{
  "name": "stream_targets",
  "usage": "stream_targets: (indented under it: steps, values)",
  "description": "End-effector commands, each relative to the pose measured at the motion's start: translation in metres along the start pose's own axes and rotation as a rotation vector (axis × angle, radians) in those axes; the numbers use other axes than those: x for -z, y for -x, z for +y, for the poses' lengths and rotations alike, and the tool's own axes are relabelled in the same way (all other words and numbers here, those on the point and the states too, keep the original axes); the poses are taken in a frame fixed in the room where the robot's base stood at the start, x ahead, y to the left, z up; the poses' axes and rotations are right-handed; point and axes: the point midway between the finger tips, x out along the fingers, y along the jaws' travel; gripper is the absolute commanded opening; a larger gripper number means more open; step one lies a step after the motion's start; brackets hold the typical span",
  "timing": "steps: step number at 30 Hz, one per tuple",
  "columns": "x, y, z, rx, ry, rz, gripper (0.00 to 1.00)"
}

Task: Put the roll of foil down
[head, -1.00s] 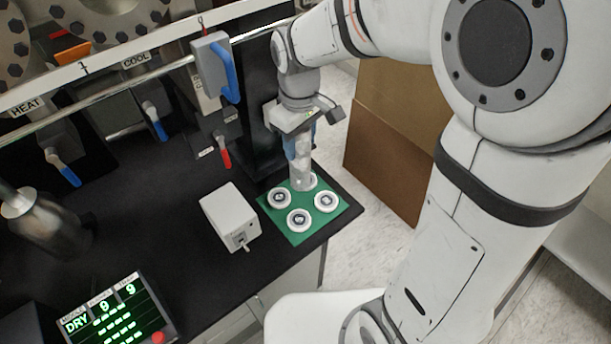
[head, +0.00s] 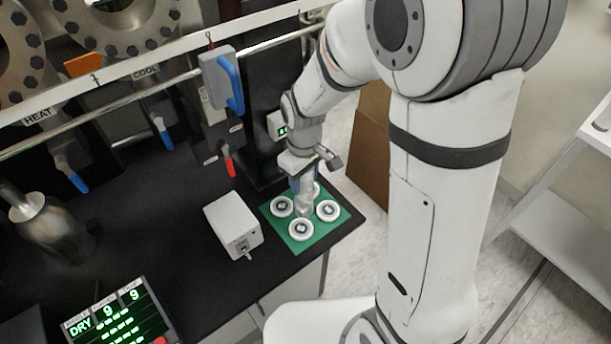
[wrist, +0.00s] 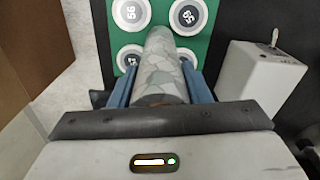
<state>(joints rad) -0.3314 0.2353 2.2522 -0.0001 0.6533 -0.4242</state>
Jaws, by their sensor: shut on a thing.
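The roll of foil (head: 306,204) is a grey, crinkled cylinder. My gripper (head: 303,184) is shut on it and holds it roughly upright over the green mat (head: 301,247). In the wrist view the roll (wrist: 160,68) lies between the two blue fingers of my gripper (wrist: 158,88). Its far end points down among the white round discs on the mat. I cannot tell whether that end touches the mat.
Several white numbered discs (head: 301,229) surround the roll closely. A white box with a switch (head: 233,224) stands left of the mat. A lever with a blue handle (head: 234,84) hangs behind. The black bench's edge is just right of the mat.

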Motion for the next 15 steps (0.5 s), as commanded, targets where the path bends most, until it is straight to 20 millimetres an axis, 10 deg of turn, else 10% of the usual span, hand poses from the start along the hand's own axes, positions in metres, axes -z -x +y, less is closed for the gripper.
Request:
stream_targets:
  steps: [1, 2, 15]
  values:
    - [0.0002, -0.0030, 0.0003, 0.000, 0.000, 0.001, 0.00]
    - [0.0000, -0.0032, 0.0002, 0.000, 0.000, 0.000, 0.44]
    - [-0.0003, -0.0018, 0.0005, 0.000, -0.001, 0.000, 0.65]
